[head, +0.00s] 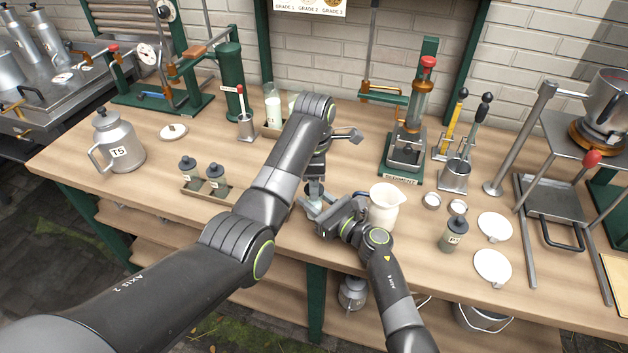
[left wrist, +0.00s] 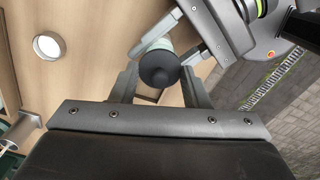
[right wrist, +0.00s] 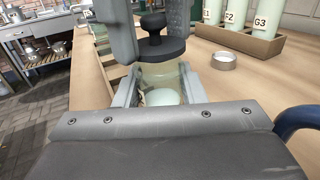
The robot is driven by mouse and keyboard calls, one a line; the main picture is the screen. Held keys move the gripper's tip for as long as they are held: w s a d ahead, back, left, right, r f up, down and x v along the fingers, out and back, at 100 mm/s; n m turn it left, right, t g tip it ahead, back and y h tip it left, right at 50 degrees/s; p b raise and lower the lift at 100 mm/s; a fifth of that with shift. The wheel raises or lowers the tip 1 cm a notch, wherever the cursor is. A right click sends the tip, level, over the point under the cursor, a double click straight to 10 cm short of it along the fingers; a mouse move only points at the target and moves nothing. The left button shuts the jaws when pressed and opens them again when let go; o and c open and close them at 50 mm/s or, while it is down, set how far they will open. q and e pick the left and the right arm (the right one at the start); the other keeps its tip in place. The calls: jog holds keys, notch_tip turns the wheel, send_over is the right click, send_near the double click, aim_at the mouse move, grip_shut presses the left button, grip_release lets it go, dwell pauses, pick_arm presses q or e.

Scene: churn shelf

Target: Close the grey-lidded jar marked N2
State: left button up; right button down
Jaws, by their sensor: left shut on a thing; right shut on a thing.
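A small glass jar (right wrist: 160,72) with pale contents stands at the middle of the bench. Its dark grey knobbed lid (right wrist: 157,50) is at the jar's mouth; I cannot tell whether it is fully seated. My right gripper (right wrist: 158,92) is shut on the jar's body from the front. My left gripper (head: 316,180) comes down from above and is shut on the lid, which shows as a dark round shape in the left wrist view (left wrist: 159,70). The arms hide much of the jar in the head view, and no N2 mark is readable.
A white jug (head: 384,208) stands close right of my right gripper. A tray (head: 193,190) with two grey-lidded jars lies to the left. Another grey-lidded jar (head: 453,236) and white discs (head: 495,226) are to the right. The bench's front edge is near.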

pick_arm(q)
jog(key=shift+f, duration=0.6)
jog(key=o, duration=1)
notch_tip(320, 180, up, 7)
jog(key=shift+r, duration=0.2)
pick_arm(e)
jog(key=c, duration=0.8)
grip_release()
jog(key=shift+c, duration=0.2)
jog(key=shift+d, duration=0.1)
